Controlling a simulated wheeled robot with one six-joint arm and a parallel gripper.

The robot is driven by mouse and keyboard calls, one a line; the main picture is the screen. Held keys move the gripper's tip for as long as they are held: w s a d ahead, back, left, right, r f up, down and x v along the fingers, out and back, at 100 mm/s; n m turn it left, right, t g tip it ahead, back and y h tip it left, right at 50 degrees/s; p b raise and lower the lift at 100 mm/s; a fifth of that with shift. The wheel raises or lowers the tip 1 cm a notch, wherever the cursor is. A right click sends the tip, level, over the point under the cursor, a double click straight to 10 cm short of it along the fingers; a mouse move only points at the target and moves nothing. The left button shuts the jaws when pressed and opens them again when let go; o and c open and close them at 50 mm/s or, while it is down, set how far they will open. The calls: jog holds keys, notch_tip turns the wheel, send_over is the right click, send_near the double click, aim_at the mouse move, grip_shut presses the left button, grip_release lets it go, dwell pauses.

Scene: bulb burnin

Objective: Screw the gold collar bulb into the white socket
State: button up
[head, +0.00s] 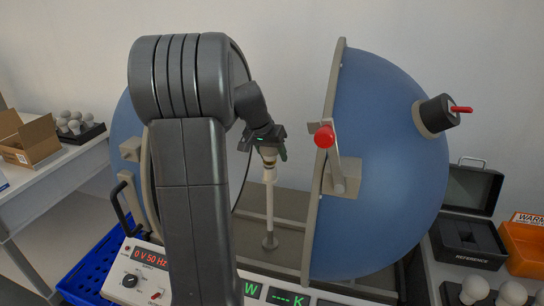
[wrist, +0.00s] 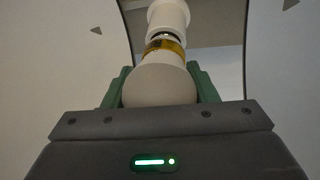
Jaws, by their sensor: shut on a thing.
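My gripper (head: 266,147) is shut on the gold collar bulb, with its green fingers on either side of the white globe (wrist: 160,86). The bulb's gold collar (wrist: 165,48) faces the white socket (wrist: 168,16) in the wrist view. A short strip of metal cap shows between collar and socket; I cannot tell how deep the cap sits. In the head view the socket (head: 269,174) tops a slim white post, directly below the gripper. The bulb looks in line with the socket. My gripper hides most of the globe there.
The post stands between the opened halves of a blue sphere (head: 390,165); the right half has a red-knobbed lever (head: 324,136) close to my gripper. A control panel (head: 148,272) is in front. Trays of bulbs (head: 75,124) and a black REFERENCE box (head: 468,240) stand at the sides.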

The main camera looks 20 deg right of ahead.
jog(key=m, duration=0.1)
jog(key=m+g, duration=0.1)
jog(key=m, duration=0.1)
jog(key=m+g, duration=0.1)
jog(key=m, duration=0.1)
jog(key=shift+s+a, duration=0.1)
jog(key=shift+s, duration=0.2)
jog(key=m+g+p, duration=0.1)
jog(key=m+g, duration=0.1)
jog(key=m, duration=0.3)
jog(key=shift+s, duration=0.2)
jog(key=m+p, duration=0.1)
jog(key=m+g, duration=0.1)
jog(key=m, duration=0.1)
jog(key=m+y+p, duration=0.1)
jog(key=m, duration=0.1)
jog(key=shift+s+a+r+g+p, duration=0.15)
jog(key=shift+s+g+p, duration=0.1)
jog(key=shift+g+p, duration=0.15)
jog(key=m, duration=0.1)
jog(key=m+y+p, duration=0.1)
jog(key=m, duration=0.2)
jog(key=shift+s+a+f+g+y, duration=0.1)
jog(key=shift+s+f+g+y, duration=0.05)
jog(key=shift+f+g+y, duration=0.2)
jog(key=shift+r, duration=0.1)
jog(key=o, duration=0.8)
jog(key=shift+s, duration=0.1)
jog(key=shift+o, duration=0.2)
